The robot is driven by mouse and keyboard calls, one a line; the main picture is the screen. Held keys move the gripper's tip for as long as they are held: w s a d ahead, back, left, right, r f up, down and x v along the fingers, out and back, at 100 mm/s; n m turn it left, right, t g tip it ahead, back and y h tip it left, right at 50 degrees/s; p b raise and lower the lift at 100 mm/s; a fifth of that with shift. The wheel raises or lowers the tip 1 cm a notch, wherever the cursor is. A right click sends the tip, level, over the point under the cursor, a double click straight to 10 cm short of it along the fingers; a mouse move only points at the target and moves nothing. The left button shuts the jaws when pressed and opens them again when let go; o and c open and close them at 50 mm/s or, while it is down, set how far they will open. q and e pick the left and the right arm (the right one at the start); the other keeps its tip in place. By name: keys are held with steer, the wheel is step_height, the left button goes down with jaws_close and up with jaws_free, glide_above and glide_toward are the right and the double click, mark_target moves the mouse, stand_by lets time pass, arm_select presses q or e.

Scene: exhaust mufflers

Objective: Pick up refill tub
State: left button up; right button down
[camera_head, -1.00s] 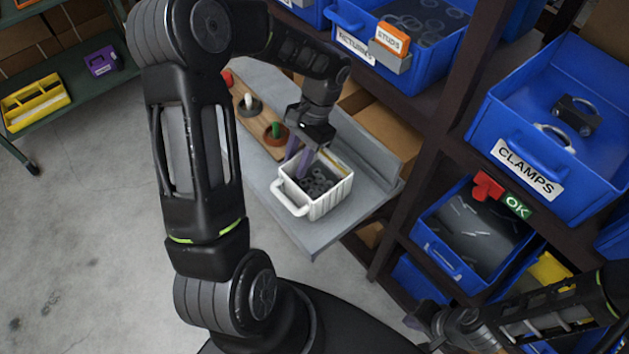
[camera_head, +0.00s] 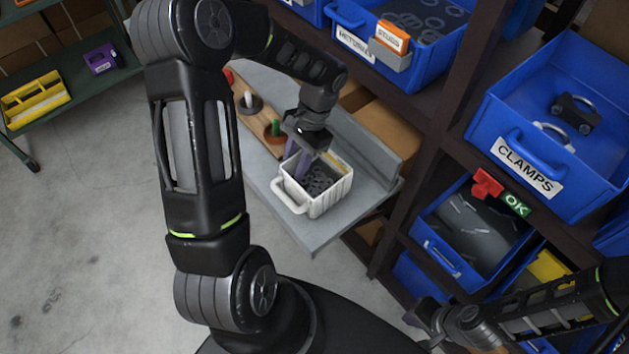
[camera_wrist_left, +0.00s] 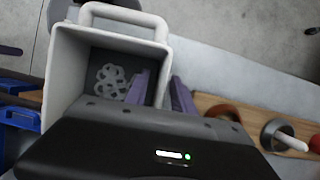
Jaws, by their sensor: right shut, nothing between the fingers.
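The refill tub is a small white open bin (camera_head: 325,203) with a looped handle on its near left side and grey ring-shaped parts inside. It stands upright on a grey bench, and it also shows in the left wrist view (camera_wrist_left: 68,75). My left gripper (camera_head: 298,166) points down at the tub's rim, its purple fingers apart. In the left wrist view, the left gripper (camera_wrist_left: 163,92) has one finger inside the tub and one outside, with a wall between them; I see no clear squeeze. My right gripper (camera_head: 428,318) is shut and empty at lower right.
A wooden board (camera_head: 262,130) with pegs and rings lies behind the tub. The grey bench (camera_head: 330,232) has an upright back edge on the right. Dark shelving at right holds blue bins, including the CLAMPS bin (camera_head: 500,168). Concrete floor lies open at left.

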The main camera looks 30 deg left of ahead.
arm_select(q)
steer(key=shift+f, duration=0.2)
stand_by(0.4)
jaws_close()
stand_by(1.2)
